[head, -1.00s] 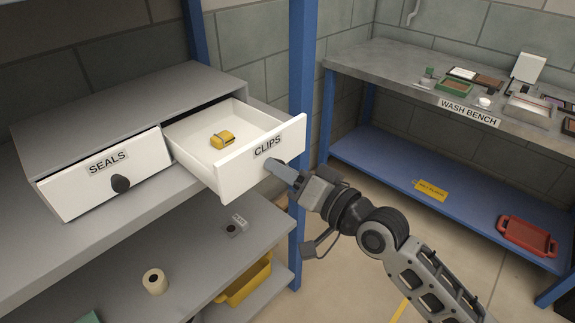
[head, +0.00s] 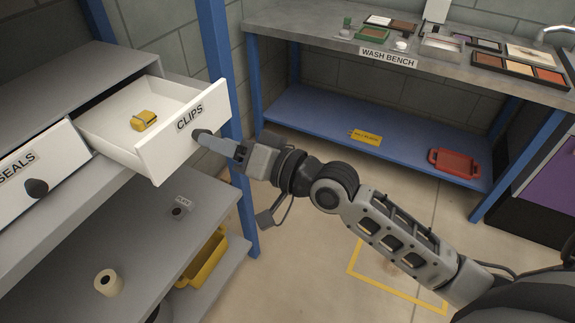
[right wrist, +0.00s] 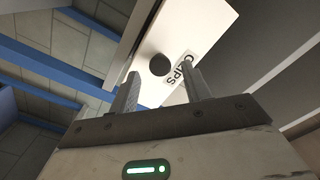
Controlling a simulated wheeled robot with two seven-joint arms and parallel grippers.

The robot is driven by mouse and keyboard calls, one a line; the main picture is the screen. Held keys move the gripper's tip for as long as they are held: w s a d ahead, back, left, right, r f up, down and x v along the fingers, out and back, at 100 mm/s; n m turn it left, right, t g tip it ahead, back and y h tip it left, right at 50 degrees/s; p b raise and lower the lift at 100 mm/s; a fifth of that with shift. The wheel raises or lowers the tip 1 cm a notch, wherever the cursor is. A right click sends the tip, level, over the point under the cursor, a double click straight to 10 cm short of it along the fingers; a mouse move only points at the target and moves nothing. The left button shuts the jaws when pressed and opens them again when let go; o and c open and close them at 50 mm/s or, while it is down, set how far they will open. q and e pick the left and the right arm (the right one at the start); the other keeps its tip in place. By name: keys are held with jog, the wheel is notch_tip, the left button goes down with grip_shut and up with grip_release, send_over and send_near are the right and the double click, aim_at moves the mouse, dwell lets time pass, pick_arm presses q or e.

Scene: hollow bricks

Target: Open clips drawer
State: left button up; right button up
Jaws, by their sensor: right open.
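The white clips drawer (head: 187,133) stands pulled out of the grey cabinet, with its label on the front. A yellow clip-like item (head: 144,120) lies inside it. My right gripper (head: 203,138) is at the drawer's dark round knob. In the right wrist view its two fingers (right wrist: 160,92) are apart, and the knob (right wrist: 160,64) shows beyond and between the tips, not clasped. The drawer front (right wrist: 190,35) is also in that view. My left gripper is not in view.
The closed-looking seals drawer (head: 40,180) is beside it at left. A blue post (head: 222,90) stands just behind the clips drawer. A wash bench (head: 330,40) with a blue lower shelf is at the back. Open floor lies to the right.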

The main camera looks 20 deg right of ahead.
jog(key=b+v, duration=0.2)
jog(key=v, duration=1.1)
jog(key=shift+d, duration=0.15)
jog(key=s+f+n+g+h, duration=0.1)
jog(key=s+f+n+h, duration=0.1)
jog(key=f, duration=1)
jog(key=s+a+f+n+g+h, duration=0.1)
jog(key=s+f+h, duration=0.3)
jog(key=f, duration=0.9)
jog(key=shift+s+a+f+n+g+h, duration=0.25)
jog(key=shift+s+n+g+h, duration=0.15)
jog(key=shift+g+h, duration=0.55)
